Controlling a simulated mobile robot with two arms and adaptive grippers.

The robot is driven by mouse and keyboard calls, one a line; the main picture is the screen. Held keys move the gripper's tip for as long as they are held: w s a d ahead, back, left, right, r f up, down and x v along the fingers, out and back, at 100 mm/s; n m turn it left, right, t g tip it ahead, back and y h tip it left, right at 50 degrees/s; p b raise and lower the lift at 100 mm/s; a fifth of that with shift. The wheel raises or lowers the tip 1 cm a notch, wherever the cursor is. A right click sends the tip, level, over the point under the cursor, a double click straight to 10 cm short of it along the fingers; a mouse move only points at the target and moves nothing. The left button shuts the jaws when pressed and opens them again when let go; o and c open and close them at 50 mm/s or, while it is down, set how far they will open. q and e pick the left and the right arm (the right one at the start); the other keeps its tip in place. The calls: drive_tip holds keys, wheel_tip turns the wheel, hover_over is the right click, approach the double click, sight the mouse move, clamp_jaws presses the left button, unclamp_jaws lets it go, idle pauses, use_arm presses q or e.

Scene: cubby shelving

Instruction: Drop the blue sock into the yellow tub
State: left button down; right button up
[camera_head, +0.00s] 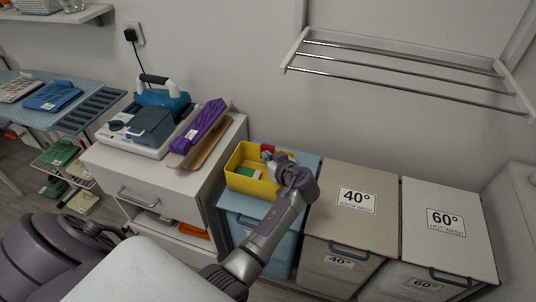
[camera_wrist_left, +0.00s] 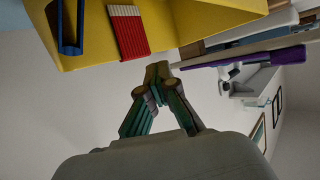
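The yellow tub (camera_head: 250,187) stands on the light-blue bin at the middle of the head view. It holds a green-and-white item (camera_head: 248,172) and a red item (camera_head: 268,148). My left gripper (camera_head: 268,158) is at the tub's right side, above its rim. In the left wrist view the tub (camera_wrist_left: 205,18) is at the top, beyond the gripper (camera_wrist_left: 158,73). Its fingertips come together with nothing visible between them. A blue open-shaped item (camera_wrist_left: 68,25) and a red-and-white item (camera_wrist_left: 128,30) show inside the tub. I cannot make out a blue sock. My right gripper is out of view.
Beige bins marked 40° (camera_head: 325,205) and 60° (camera_head: 425,215) stand to the right. A white drawer cabinet (camera_head: 115,165) at left bears an iron (camera_head: 160,97) and a folded purple item (camera_head: 205,120). A wall drying rack (camera_head: 400,80) hangs above the bins.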

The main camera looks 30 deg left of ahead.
use_arm(q)
drive_tip(key=c, duration=1.4)
unclamp_jaws()
wheel_tip(320, 180, up, 10)
